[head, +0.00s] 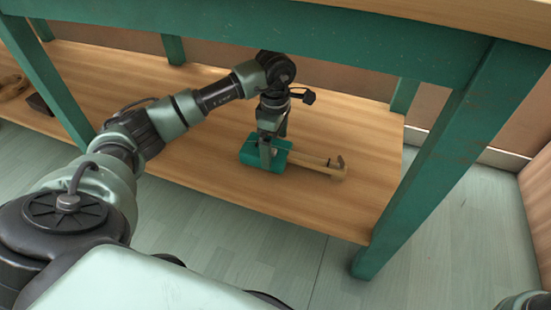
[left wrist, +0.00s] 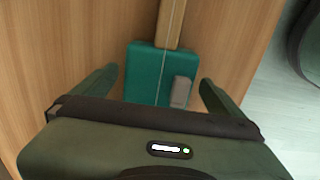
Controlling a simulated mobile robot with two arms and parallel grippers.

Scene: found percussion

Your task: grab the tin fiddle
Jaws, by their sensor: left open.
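The tin fiddle (head: 248,155) lies on the lower wooden shelf, with a teal box body and a light wooden neck (head: 318,164) pointing right. My left gripper (head: 267,158) is right at the body from above and hides part of it. In the left wrist view the teal body (left wrist: 146,72) sits between the two spread fingers of my left gripper (left wrist: 158,77). A small grey piece sits on the body.
The lower shelf (head: 350,125) is bare around the fiddle. A green table edge (head: 300,40) runs above it, and a green leg (head: 440,150) stands at the right. Brown and dark objects (head: 12,87) lie at the shelf's far left.

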